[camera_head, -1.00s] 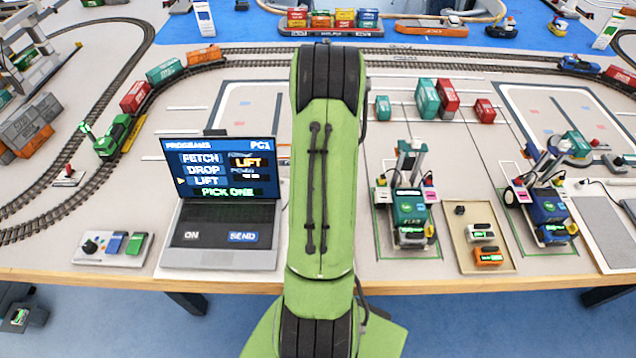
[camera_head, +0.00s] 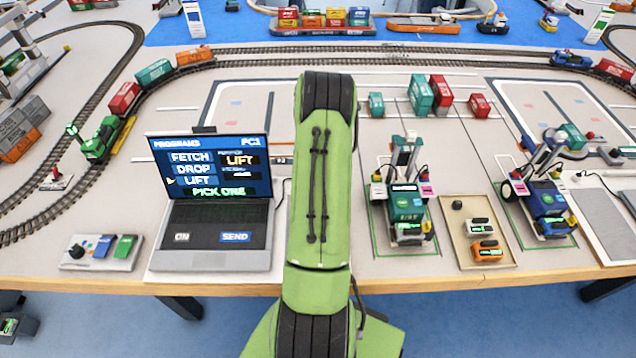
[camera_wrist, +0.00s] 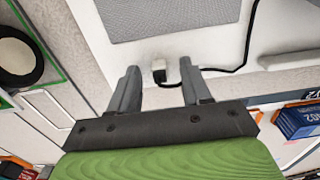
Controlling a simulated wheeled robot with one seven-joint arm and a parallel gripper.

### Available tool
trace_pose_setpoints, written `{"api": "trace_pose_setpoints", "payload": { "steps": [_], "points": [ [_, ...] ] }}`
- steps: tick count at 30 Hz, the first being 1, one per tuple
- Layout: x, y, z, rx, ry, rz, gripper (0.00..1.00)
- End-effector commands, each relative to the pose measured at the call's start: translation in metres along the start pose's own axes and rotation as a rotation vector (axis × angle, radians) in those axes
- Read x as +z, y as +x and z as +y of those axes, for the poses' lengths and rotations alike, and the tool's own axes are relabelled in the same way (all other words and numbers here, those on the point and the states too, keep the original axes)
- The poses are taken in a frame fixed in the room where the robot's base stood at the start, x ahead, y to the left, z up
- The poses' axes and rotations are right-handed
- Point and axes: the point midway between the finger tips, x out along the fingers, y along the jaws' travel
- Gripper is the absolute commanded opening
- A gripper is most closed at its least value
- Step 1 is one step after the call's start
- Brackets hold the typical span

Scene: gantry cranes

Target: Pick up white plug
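In the wrist view, a small pale plug with a dark part (camera_wrist: 158,66) lies on a white surface. It shows in the gap between the two fingers of my gripper (camera_wrist: 157,84), near their tips. The fingers are spread apart with nothing held between them. A black cable (camera_wrist: 247,40) curves down from the top and passes toward the right finger, which hides part of it. In the head view, my green arm rises in the middle and my gripper is hidden behind it.
A speckled grey panel (camera_wrist: 165,14) lies beyond the plug in the wrist view. In the head view, a laptop (camera_head: 212,205) stands left of my arm. A green crane (camera_head: 405,205), a tray (camera_head: 462,235) and a blue crane (camera_head: 545,205) stand to the right.

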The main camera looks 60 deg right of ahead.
Motion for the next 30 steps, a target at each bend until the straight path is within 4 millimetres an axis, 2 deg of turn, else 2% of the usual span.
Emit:
{"api": "trace_pose_setpoints", "payload": {
  "steps": [1,9,17,19,23,27,30],
  "points": [
    [0.0,0.0,0.0,0.0,0.0,0.0,0.4],
    [0.0,-0.001,0.0,0.0,0.0,0.0,0.0],
    [0.0,-0.001,0.0,0.0,0.0,0.0,0.0],
    [-0.001,-0.007,0.0,0.001,0.0,0.002,0.0],
    [-0.001,-0.035,0.0,0.002,-0.001,0.005,0.0],
    [-0.001,-0.072,0.0,0.001,-0.002,0.004,0.0],
    [-0.001,-0.09,0.0,0.001,0.0,0.003,0.0]
  ]
}}
